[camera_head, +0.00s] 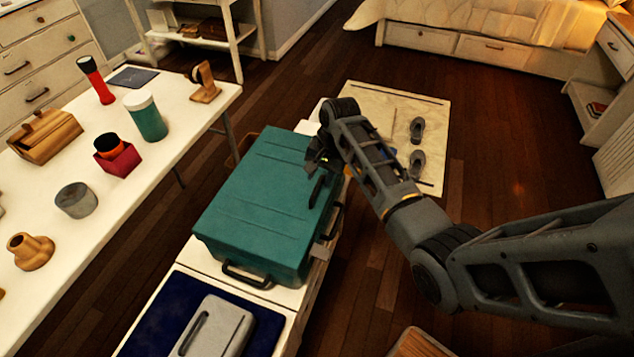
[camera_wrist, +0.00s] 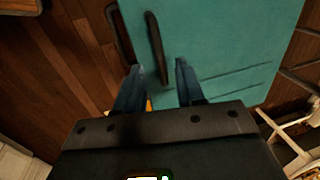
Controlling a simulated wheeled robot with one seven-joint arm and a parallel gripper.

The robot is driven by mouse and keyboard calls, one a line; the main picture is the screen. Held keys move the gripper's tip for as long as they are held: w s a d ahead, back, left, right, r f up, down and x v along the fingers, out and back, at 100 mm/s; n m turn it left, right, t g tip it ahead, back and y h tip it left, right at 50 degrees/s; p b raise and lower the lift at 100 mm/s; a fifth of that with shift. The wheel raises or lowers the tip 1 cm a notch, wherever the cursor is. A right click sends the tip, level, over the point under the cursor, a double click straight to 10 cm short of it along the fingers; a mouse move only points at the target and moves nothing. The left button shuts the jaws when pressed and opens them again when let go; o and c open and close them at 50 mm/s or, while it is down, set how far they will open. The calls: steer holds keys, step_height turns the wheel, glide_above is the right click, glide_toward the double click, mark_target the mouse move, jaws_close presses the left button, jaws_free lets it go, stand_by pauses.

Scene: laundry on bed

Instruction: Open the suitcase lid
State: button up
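The teal suitcase (camera_head: 265,195) lies flat and shut on a white bench, and its top also shows in the wrist view (camera_wrist: 225,45). A dark lid handle (camera_head: 317,189) stands near the right edge of the top. Another dark handle (camera_head: 334,222) is on the right side, and one (camera_head: 246,277) is on the front. My gripper (camera_head: 320,158) is over the right edge of the lid. In the wrist view my gripper (camera_wrist: 159,66) is open, with the lid handle (camera_wrist: 156,45) lying in line between the fingers. I cannot tell whether they touch it.
A white table (camera_head: 215,105) with cups, a red flashlight (camera_head: 96,80) and wooden items stands to the left. A navy cloth with a grey case (camera_head: 215,328) lies in front of the suitcase. A beige rug (camera_head: 433,120) with slippers is behind. Wooden floor is free to the right.

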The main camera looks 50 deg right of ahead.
mark_target(317, 186)
steer(key=shift+w+f, duration=0.15)
steer(key=shift+f, duration=0.7)
steer(key=shift+w+f, duration=0.15)
steer(key=shift+f, duration=0.7)
jaws_close()
